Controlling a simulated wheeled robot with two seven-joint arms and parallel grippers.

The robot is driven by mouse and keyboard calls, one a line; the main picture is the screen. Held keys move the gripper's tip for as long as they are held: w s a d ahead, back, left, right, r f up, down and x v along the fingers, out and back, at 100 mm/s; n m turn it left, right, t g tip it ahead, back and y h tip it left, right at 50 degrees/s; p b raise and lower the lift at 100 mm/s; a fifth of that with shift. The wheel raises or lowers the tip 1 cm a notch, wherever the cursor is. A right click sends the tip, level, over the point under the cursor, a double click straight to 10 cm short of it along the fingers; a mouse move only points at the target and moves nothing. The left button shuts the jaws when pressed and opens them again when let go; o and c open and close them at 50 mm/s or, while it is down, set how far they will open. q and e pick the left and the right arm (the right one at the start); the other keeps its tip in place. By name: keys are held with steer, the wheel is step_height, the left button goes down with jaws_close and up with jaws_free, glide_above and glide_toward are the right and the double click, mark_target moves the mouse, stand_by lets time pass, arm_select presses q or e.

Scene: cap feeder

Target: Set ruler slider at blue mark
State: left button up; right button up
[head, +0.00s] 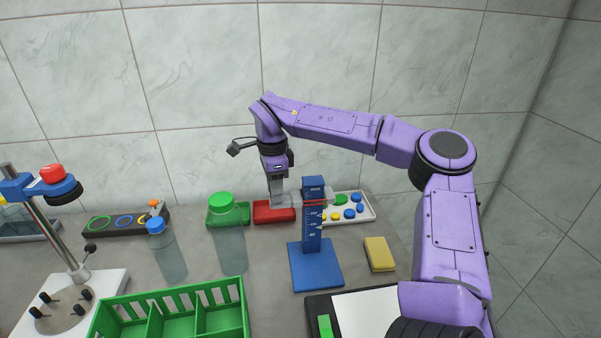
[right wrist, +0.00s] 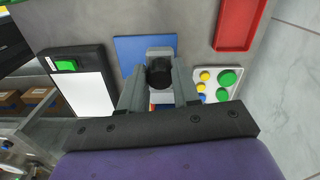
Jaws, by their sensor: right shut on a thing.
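The blue ruler stand (head: 312,232) rises from a square blue base (head: 316,275) in the middle of the head view. White scale marks show on its front; I cannot make out a blue mark. In the right wrist view, the fingers (right wrist: 160,80) flank the slider's dark round knob (right wrist: 160,70), with the blue base (right wrist: 130,50) beyond. My left gripper is not in view.
A red tray (head: 273,217) and a white tray with coloured discs (head: 368,216) stand behind the ruler. A yellow block (head: 379,254) is at its right. Bottles (head: 232,255) and a green divided crate (head: 128,318) are at left. A black-edged white panel (head: 365,312) lies in front.

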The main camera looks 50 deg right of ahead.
steer(key=shift+f+b, duration=1)
steer(key=shift+f, duration=1.6)
steer(key=o, duration=0.8)
steer(key=shift+d, duration=0.1)
steer(key=shift+o, duration=0.2)
steer(key=shift+s, duration=0.15)
steer(key=shift+r, duration=0.1)
steer(key=shift+r, duration=0.15)
step_height(320, 180, up, 8)
steer(key=p, duration=0.8)
steer(key=shift+p, duration=0.3)
